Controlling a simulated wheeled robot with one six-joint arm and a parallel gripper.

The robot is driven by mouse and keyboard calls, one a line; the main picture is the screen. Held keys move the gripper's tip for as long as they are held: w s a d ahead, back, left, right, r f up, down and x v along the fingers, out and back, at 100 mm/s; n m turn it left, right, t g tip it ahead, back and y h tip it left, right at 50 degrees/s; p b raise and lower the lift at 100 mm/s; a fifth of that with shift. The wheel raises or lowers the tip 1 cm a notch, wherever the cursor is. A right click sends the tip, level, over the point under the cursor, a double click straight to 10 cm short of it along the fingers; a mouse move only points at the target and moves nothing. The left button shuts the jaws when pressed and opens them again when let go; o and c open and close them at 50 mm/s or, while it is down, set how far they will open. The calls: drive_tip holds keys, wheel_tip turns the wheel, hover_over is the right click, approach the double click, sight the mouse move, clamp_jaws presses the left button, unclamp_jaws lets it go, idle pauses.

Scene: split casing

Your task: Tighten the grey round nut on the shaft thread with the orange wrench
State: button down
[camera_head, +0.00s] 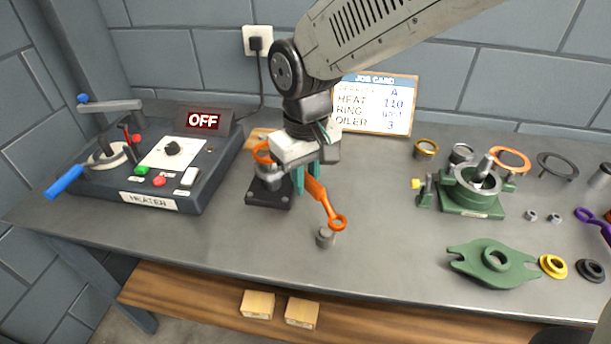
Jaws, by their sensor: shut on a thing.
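My gripper (308,184) has teal fingers and is shut on the orange wrench (318,194). The wrench slants down to the right, its ring end (338,222) hanging toward the front of the bench. Left of the gripper, a dark block (268,196) holds an upright grey round part (268,180), partly hidden by my wrist. An orange curved piece (261,151) shows at the top of that part; whether it is the wrench's other end is hidden by the gripper. The grey round nut and shaft thread cannot be told apart clearly here.
The heater (150,165) reads OFF at left. A small grey cylinder (325,237) stands just below the wrench's ring end. The green casing (470,192), green cover (490,264) and several loose rings lie at right. The bench's front middle is mostly clear.

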drive_tip(key=shift+f, duration=0.2)
idle(0.5)
drive_tip(key=shift+f, duration=1)
drive_tip(key=shift+s+a+m, duration=0.4)
drive_tip(key=shift+a+m, duration=0.3)
drive_tip(key=shift+a, duration=0.05)
drive_tip(key=shift+s+a+m, duration=0.4)
drive_tip(key=shift+a+m, duration=0.3)
drive_tip(key=shift+a, duration=0.05)
drive_tip(key=shift+d, duration=0.1)
drive_tip(key=shift+w+d, duration=0.1)
drive_tip(key=shift+d+r, duration=0.1)
drive_tip(key=shift+d, duration=0.1)
idle(1.0)
drive_tip(key=shift+r, duration=0.15)
